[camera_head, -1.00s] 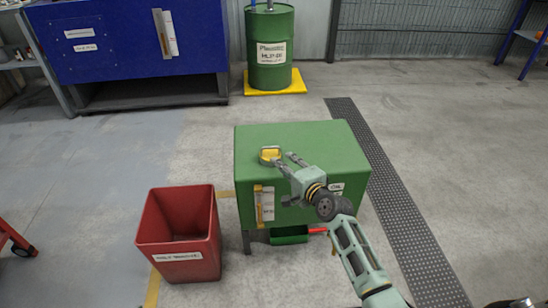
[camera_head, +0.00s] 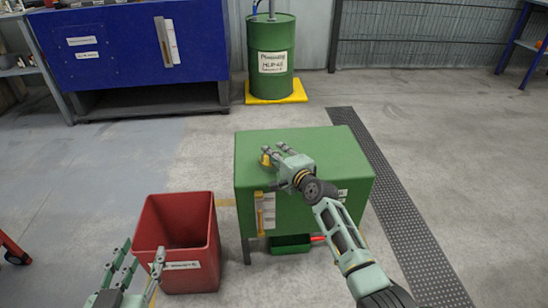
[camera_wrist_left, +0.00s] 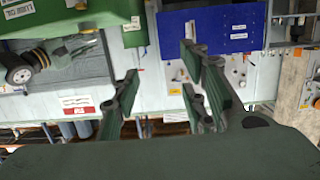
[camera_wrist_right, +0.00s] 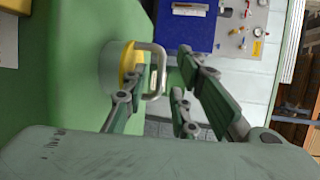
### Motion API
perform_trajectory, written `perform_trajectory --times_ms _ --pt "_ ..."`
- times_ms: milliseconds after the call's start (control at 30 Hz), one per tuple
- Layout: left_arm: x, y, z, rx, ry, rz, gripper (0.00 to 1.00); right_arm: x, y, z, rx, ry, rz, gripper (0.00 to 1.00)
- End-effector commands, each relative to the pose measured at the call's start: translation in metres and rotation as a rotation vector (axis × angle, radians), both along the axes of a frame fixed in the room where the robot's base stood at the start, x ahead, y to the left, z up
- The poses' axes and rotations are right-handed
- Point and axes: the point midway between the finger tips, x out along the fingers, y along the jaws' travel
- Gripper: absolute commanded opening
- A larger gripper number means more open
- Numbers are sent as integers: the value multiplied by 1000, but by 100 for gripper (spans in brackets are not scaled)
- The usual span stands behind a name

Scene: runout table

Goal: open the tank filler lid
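The green tank (camera_head: 325,155) stands in the middle of the head view. Its yellow filler lid (camera_head: 265,159) is on the top near the left edge, partly hidden by my right gripper (camera_head: 274,151). In the right wrist view the yellow lid (camera_wrist_right: 128,66) sits on a short green neck (camera_wrist_right: 110,72), with a bent metal handle (camera_wrist_right: 158,68) sticking out. My right gripper is open, and the handle's end reaches between its fingers; contact is unclear. My left gripper (camera_head: 138,262) is open and empty in front of the red bin, away from the tank.
A red bin (camera_head: 207,235) stands left of the tank. A green tray (camera_head: 290,244) with a red-handled item is under the tank. Behind are a green drum (camera_head: 271,70) on a yellow pallet (camera_head: 298,92) and a blue cabinet (camera_head: 120,50).

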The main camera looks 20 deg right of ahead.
Motion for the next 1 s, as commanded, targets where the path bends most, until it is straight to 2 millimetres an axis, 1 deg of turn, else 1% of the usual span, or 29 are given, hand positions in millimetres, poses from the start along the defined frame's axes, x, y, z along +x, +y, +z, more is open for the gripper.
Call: perform_trajectory --times_ms 100,200,533,800,833,1000 --pt "3 -3 12 -16 -63 -4 40 6 1 -2 0 0 1 26" --pt "5 -4 18 -24 -93 -6 40 8 2 -2 -1 0 1 26" --pt "5 -5 21 -27 -105 -7 40 9 2 -1 -1 0 0 25" --pt "5 -5 21 -27 -104 -7 40 9 2 -1 -1 0 0 1" --pt "5 -5 21 -27 -103 -7 40 8 2 -1 -1 0 0 0" --pt "5 -5 21 -27 -103 -7 40 8 2 -2 -1 1 0 0"
